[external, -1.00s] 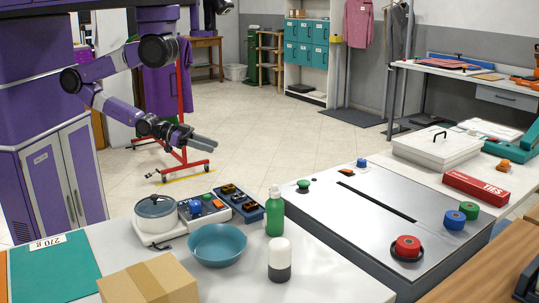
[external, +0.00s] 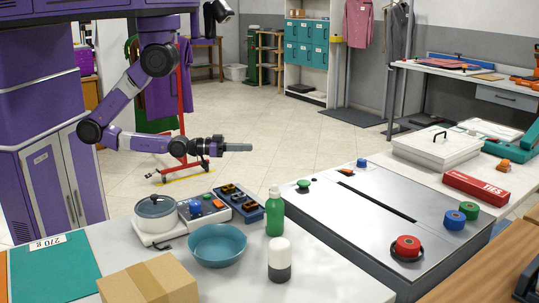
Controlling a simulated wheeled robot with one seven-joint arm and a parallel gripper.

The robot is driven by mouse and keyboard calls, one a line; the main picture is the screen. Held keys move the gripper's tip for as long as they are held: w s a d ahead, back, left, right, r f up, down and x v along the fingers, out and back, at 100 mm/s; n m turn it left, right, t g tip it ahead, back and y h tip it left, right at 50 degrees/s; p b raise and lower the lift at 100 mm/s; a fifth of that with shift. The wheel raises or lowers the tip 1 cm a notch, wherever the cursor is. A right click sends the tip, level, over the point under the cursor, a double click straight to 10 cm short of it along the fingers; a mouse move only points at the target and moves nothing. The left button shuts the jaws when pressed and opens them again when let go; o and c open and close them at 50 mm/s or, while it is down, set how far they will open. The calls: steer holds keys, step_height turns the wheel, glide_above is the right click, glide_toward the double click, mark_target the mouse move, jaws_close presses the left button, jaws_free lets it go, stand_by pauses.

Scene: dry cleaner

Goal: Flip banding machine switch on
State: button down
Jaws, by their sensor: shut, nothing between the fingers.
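The banding machine appears to be the low grey metal table (external: 325,213) with a long dark slot, at the right of centre. Its top carries a green button (external: 303,184), a small blue knob (external: 362,163), a small orange part (external: 346,172) and a large red knob (external: 407,246) on a dark base. I cannot tell which of these is the switch, or its state. My gripper (external: 246,147) is shut and empty. It points right, in the air, and appears left of and above the machine's far end, apart from it.
The near counter holds a white pot (external: 156,208), two control boxes (external: 204,209) (external: 238,202), a teal bowl (external: 217,245), a green bottle (external: 274,215), a white-topped container (external: 280,259) and a cardboard box (external: 150,280). Blue and green rolls lie at the machine's right. The floor behind is open.

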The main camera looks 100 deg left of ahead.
steer(key=w+a+f+n+g+b, duration=0.1)
steer(key=w+a+f+b, duration=0.3)
steer(key=w+a, duration=0.7)
steer(key=w+a+f+n+g+b, duration=0.1)
steer(key=w+a+f, duration=0.6)
steer(key=w, duration=0.8)
steer(key=w+a+r+m+h+b, duration=0.2)
steer(key=w+r+m+h, duration=0.4)
steer(key=w+r+h, duration=0.25)
steer(key=s+d+m+g+h, duration=0.2)
steer(key=s+d+m+h, duration=0.2)
steer(key=d+m+h, duration=0.3)
steer(key=shift+s+d+r+m+g, duration=0.35)
steer(key=shift+s+r+m+g, duration=0.1)
steer(key=shift+m, duration=0.15)
steer(key=shift+w+h, duration=0.1)
steer(key=shift+h, duration=0.15)
